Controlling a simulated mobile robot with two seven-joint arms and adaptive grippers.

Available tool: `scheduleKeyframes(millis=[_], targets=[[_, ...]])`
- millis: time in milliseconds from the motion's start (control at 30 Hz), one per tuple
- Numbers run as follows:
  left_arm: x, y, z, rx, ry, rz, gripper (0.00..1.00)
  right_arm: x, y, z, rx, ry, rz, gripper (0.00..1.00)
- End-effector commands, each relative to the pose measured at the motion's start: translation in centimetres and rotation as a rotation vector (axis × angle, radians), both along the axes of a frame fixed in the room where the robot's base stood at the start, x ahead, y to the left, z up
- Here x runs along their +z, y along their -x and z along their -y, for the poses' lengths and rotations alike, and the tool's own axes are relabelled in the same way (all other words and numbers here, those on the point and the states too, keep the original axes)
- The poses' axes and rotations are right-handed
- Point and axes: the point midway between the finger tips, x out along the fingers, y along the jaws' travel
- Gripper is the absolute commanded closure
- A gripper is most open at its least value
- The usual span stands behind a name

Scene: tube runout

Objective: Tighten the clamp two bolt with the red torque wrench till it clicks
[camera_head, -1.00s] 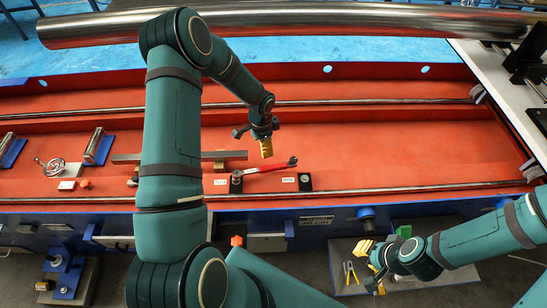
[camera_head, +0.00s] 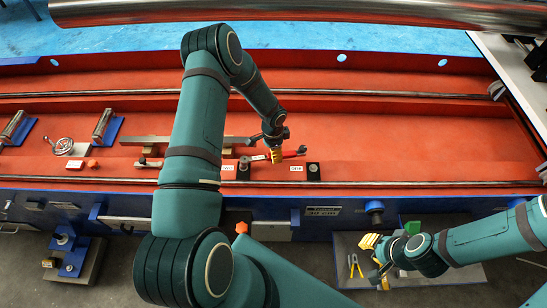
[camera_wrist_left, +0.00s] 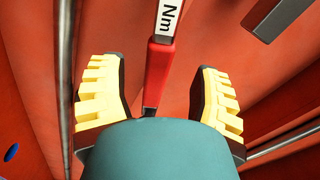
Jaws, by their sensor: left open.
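The red torque wrench (camera_head: 292,154) lies in the orange-red bed in the head view. Its left end is by a dark block (camera_head: 243,168); another dark block (camera_head: 313,172) stands to the right. Both have white labels too small to read, so I cannot tell which is clamp two, and its bolt is not clear. My left gripper (camera_head: 277,155) is over the wrench. In the left wrist view its yellow fingers (camera_wrist_left: 160,95) are spread on either side of the wrench's red handle (camera_wrist_left: 158,75), which bears a white "Nm" label. My right gripper (camera_head: 377,262) is open and empty at lower right.
A long grey bar (camera_head: 185,141) lies behind the wrench. A large steel tube (camera_head: 300,14) crosses the back. A grey tray (camera_head: 465,274) with yellow pliers (camera_head: 354,265) is below the bed. The bed's right part is clear.

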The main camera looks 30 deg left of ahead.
Motion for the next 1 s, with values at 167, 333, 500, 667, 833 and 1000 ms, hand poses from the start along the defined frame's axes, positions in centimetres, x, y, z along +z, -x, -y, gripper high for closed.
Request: scheduleKeyframes(millis=[167,333,500,667,833,1000], targets=[[-2.6,0.2,0.2,0.0,0.0,-0.001,0.37,-0.7,-0.1,0.0,-0.001,0.0,0.003,0.78],[-2.8,0.1,0.2,0.0,0.0,0.0,0.37,-0.7,-0.1,0.0,-0.001,0.0,0.004,0.78],[-2.8,0.1,0.2,0.0,0.0,0.0,0.59,-0.7,-0.1,0.0,-0.001,0.0,0.004,0.78],[-2.8,0.1,0.2,0.0,0.0,0.0,1.0,-0.7,-0.1,0.0,-0.001,0.0,0.003,0.78],[-2.8,0.2,0.2,0.0,0.001,-0.001,1.0,-0.7,-0.1,0.0,-0.001,0.0,0.003,0.78],[-2.8,0.1,0.2,0.0,0.001,0.001,1.0,-0.7,-0.1,0.0,-0.001,0.0,0.003,0.78]])
